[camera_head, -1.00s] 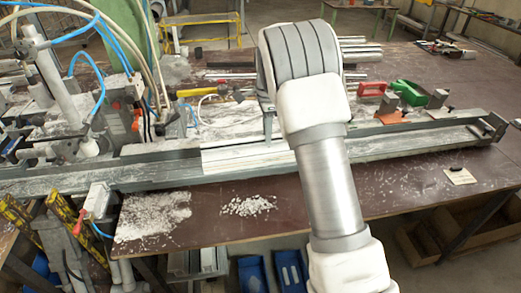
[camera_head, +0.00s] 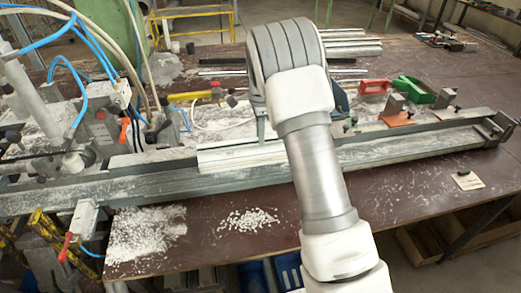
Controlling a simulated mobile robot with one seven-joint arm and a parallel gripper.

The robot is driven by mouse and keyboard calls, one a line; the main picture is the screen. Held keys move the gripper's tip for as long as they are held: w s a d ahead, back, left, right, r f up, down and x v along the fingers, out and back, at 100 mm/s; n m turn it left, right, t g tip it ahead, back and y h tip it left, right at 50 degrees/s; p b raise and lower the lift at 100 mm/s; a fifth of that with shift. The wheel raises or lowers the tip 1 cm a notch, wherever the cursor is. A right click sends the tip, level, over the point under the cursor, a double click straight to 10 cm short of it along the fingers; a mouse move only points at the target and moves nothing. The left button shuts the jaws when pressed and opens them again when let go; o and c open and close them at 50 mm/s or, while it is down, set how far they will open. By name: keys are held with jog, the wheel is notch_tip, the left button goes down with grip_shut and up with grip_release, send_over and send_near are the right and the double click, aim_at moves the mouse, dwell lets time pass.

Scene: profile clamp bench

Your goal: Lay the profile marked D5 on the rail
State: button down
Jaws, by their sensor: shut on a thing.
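A pale, whitish profile (camera_head: 235,157) lies along the long grey rail (camera_head: 410,148), left of my arm. Its left end is close to a grey block on the rail, and its right part is hidden behind my arm. I cannot read any marking on it. My gripper (camera_head: 261,132) is mostly hidden by my wrist. One grey finger shows, reaching down to the profile's top, and the gripper is shut on it. I cannot tell whether the profile rests fully on the rail or is slightly above it.
Clamp machinery with blue hoses (camera_head: 85,115) stands at the left. Several metal bars (camera_head: 350,42) lie at the back. A red clamp (camera_head: 374,87) and a green one (camera_head: 413,88) stand behind the rail's right part. White chips (camera_head: 249,219) lie in front on the brown table.

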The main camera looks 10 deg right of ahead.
aim_at(260, 147)
jog(key=shift+f, duration=2.55)
jog(key=shift+f, duration=0.2)
jog(key=c, duration=0.7)
grip_release()
jog(key=shift+w+r, duration=0.1)
jog(key=shift+r, duration=0.05)
